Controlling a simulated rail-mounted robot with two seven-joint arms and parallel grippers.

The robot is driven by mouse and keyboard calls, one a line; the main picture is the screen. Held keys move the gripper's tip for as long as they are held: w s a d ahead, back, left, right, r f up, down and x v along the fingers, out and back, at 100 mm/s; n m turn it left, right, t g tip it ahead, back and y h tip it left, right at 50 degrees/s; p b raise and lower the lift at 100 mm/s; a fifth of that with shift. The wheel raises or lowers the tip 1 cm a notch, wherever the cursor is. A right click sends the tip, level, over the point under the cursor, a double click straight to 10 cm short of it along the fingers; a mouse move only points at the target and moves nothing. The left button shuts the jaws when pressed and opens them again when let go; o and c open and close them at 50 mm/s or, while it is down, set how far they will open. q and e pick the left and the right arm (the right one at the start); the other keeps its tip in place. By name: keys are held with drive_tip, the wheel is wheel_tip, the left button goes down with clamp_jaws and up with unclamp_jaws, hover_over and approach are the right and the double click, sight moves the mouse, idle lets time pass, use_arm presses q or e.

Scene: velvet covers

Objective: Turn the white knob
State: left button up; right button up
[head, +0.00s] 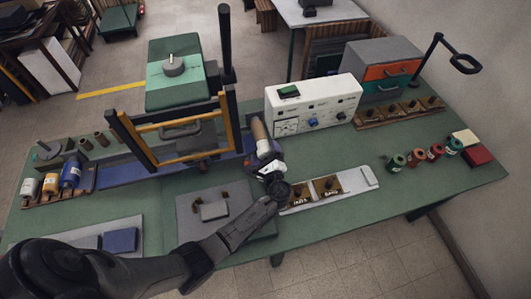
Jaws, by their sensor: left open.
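My left arm reaches in from the lower left across the green bench (340,225). My left gripper (264,150) is open near the right end of the long blue bed, close to a brown roller-like handle (259,128). The gripper is small and dark with white parts, and it hides what lies directly behind it. I cannot pick out a white knob for sure; it may be hidden by the gripper. My right gripper does not show.
A frame with yellow bars (180,124) stands upright left of the gripper. A green machine (175,85) with a round grey top knob is behind it. A light tray (356,181) with labelled brown blocks lies to the right. Several small spools (415,157) stand at the right.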

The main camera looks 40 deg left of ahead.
use_arm(q)
drive_tip(key=c, duration=0.9)
drive_tip(key=shift+f+n+b, duration=0.3)
drive_tip(key=shift+n+b, duration=0.4)
drive_tip(key=shift+b, duration=0.45)
drive_tip(key=shift+r+n+b, duration=0.25)
drive_tip(key=shift+n+b, duration=0.3)
drive_tip(key=shift+n, duration=0.25)
drive_tip(key=o, duration=0.9)
drive_tip(key=shift+d, duration=0.1)
